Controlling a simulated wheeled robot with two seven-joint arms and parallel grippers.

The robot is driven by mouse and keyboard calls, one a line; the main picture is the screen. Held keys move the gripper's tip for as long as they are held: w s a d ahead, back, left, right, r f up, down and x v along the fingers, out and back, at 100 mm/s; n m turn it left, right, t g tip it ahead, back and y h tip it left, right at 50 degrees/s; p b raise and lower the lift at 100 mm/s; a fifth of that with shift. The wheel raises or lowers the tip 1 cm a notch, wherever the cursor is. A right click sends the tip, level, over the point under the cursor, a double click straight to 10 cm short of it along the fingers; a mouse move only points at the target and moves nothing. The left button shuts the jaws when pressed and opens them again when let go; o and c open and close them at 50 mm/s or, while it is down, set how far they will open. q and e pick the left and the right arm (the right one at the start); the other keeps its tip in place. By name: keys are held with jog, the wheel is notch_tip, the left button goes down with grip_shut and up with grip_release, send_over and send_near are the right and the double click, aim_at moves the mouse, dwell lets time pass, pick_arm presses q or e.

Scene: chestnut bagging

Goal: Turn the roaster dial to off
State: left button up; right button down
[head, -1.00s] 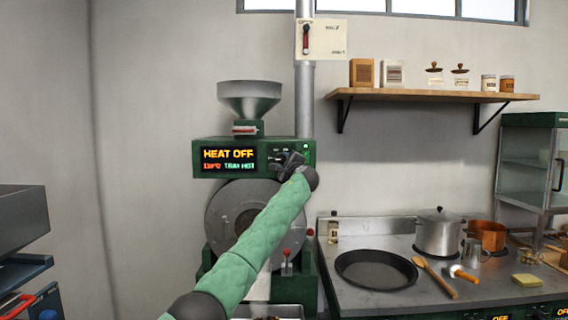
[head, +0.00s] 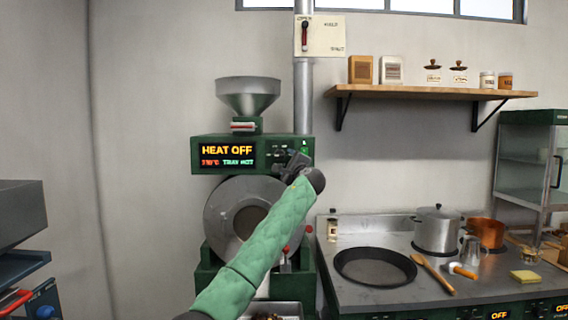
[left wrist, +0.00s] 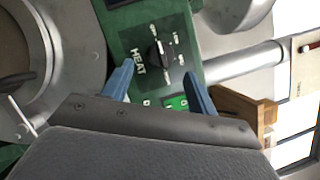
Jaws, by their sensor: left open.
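The green roaster (head: 203,143) stands against the wall, and its display (head: 228,156) reads "HEAT OFF" with a smaller line that seems to say "TRAY HOT". The black roaster dial (left wrist: 158,56) sits on the green panel beside the word "HEAT" in the left wrist view. My left gripper (head: 291,165) is in front of the panel's right part and hides some of it in the head view. In the left wrist view its blue fingers (left wrist: 158,72) are open, one to each side below the dial, apart from it. My right gripper is not in view.
A steel hopper (head: 248,92) tops the roaster, and a pipe (head: 304,98) rises behind it. To the right, a counter (head: 345,296) holds a dark pan (head: 375,267), a steel pot (head: 437,231) and a copper pot (head: 487,233). A shelf (head: 430,94) hangs above.

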pick_arm(q)
jog(key=shift+v, duration=1.35)
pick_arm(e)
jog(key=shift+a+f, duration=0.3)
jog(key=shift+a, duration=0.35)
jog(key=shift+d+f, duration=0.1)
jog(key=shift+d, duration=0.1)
